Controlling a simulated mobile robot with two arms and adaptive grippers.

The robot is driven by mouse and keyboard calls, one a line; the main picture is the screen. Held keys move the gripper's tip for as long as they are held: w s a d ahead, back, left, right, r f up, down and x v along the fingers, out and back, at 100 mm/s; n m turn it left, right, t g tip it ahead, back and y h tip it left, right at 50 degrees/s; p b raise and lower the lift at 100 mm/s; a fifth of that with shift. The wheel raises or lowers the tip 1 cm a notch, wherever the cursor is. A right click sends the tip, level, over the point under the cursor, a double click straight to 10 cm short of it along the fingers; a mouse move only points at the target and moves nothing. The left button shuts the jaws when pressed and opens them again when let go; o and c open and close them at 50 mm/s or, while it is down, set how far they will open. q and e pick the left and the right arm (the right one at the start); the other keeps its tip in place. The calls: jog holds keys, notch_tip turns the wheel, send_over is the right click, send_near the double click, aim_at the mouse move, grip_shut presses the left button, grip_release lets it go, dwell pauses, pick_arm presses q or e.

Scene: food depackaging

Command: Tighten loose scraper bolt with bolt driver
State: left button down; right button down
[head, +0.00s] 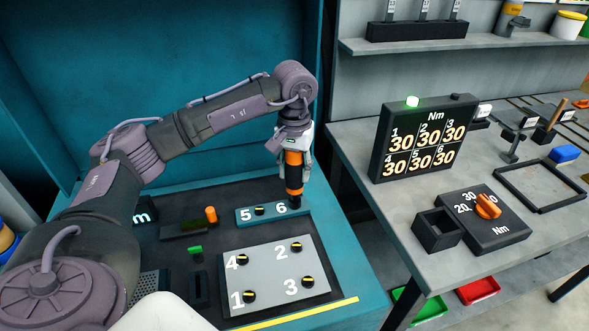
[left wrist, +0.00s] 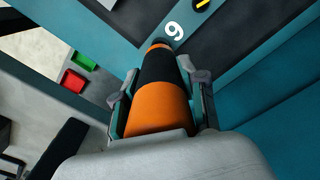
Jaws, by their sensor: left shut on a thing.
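My left gripper (head: 294,150) is shut on the orange and black bolt driver (head: 294,172). The driver points down, its tip at the right end of the teal strip (head: 247,217), beside the label 6. The bolt at 6 is hidden under the tip; contact cannot be told. The left wrist view shows the driver (left wrist: 158,98) between the fingers (left wrist: 160,105). Bolt 5 (head: 260,211) shows a yellow mark. The grey plate (head: 268,268) carries bolts 1 (head: 249,296), 2 (head: 296,246), 3 (head: 308,282) and 4 (head: 243,259). My right gripper is not in view.
A torque display (head: 422,137) reads 30 for each numbered bolt, with a green lamp (head: 411,102) lit. A torque dial box (head: 497,222) with an orange knob (head: 488,206) and an empty square holder (head: 437,231) stand on the right bench. Green and red trays lie below.

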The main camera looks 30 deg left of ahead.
pick_arm(q)
jog(key=shift+w+r+p, duration=0.1)
jog(key=shift+r+p, duration=0.65)
jog(key=shift+r, duration=0.15)
jog(key=shift+r+p, duration=1.2)
jog(key=shift+r, duration=0.85)
